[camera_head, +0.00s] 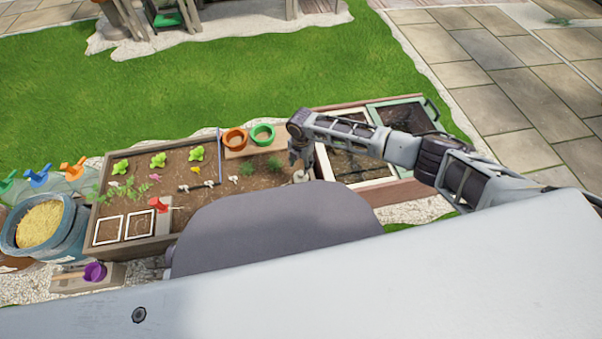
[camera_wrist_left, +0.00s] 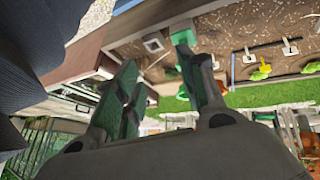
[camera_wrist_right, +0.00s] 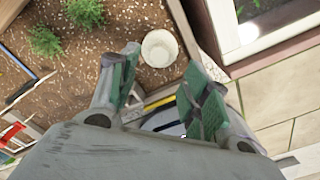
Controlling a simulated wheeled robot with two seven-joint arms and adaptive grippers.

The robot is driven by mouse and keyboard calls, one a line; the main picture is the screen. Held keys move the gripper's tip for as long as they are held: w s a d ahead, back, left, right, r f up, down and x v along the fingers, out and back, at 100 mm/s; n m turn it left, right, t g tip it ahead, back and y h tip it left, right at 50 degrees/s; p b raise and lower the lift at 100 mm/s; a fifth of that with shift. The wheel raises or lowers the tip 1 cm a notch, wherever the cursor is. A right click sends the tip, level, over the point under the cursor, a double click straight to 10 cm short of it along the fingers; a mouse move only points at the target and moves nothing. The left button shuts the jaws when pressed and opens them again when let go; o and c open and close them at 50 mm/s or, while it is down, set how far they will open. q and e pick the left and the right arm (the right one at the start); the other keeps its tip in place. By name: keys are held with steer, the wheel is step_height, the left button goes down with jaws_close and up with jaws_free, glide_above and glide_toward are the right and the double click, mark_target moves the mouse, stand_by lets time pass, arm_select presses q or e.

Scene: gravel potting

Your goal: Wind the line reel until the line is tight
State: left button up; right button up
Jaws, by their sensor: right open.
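A small red piece (camera_head: 158,204), which may be the line reel, stands at the front left of the soil bed (camera_head: 140,187). I cannot make out a crank or line on it. A red part (camera_wrist_right: 12,133) also shows at the left edge of the right wrist view; I cannot tell if it is the same piece. My right gripper (camera_head: 300,168) points down over the right end of the bed, open and empty, near a white cup (camera_wrist_right: 160,48). My left gripper (camera_wrist_left: 155,62) is open and empty in its wrist view; it is hidden in the head view.
Orange (camera_head: 235,139) and green (camera_head: 262,134) pots stand on a board at the back. Seedlings and dark pieces with white clips sit in the soil. White-framed boxes (camera_head: 350,172) lie at right, a blue tub (camera_head: 62,248) at left. My own body hides the front edge.

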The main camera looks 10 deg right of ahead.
mark_target(301, 173)
step_height(301, 173, down, 5)
steer(key=shift+r+b, duration=0.2)
steer(key=shift+b, duration=0.75)
arm_select(q)
steer(key=shift+t+h, duration=0.4)
steer(key=shift+w+d+f+b, duration=0.1)
steer(key=shift+d+f+b, duration=0.05)
steer(key=shift+f, duration=0.65)
steer(key=shift+d+f+b, duration=0.15)
steer(key=shift+f+b, duration=0.05)
steer(key=shift+f, duration=0.6)
steer(key=shift+w+d+f+b, duration=0.1)
steer(key=shift+d+f+b, duration=0.05)
steer(key=shift+f, duration=0.65)
arm_select(e)
steer(key=shift+f, duration=1.2)
steer(key=shift+c, duration=0.2)
steer(key=c, duration=1)
arm_select(q)
steer(key=shift+s+r+p, duration=0.1)
steer(key=shift+r+p, duration=0.15)
steer(key=shift+p, duration=0.05)
arm_select(e)
steer(key=shift+m, duration=0.3)
